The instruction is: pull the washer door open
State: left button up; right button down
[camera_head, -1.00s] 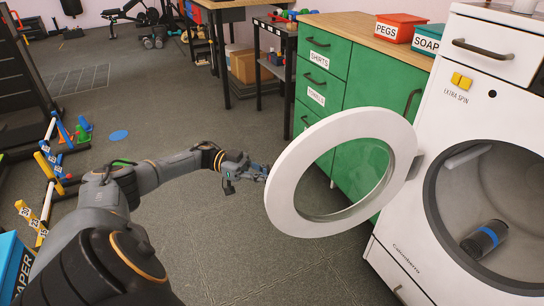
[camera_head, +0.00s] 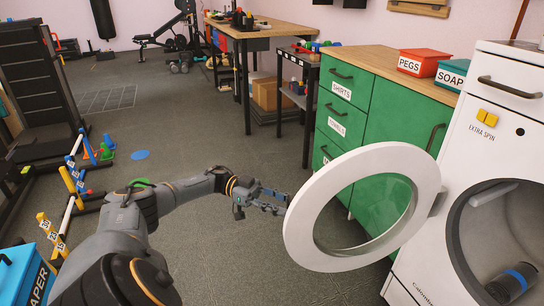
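The white washer (camera_head: 440,245) stands at the right edge. Its round door (camera_head: 304,238), a white ring with a clear window, is swung wide open to the left on its hinge. The dark drum opening shows, with a dark cylinder with a blue band (camera_head: 514,283) inside. My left gripper (camera_head: 284,202) is just left of the door's outer rim; its fingers look spread with nothing between them. I cannot tell whether a fingertip touches the rim. My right gripper is not in view.
A green cabinet (camera_head: 402,115) with a wooden top stands behind the door, bearing a red PEGS box (camera_head: 423,63) and a teal SOAP box (camera_head: 452,74). A paper box (camera_head: 30,270) and hurdles are at the left. The middle floor is clear.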

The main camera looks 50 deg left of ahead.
pick_arm(q)
jog(key=shift+v, duration=2.95)
jog(key=shift+s, duration=0.1)
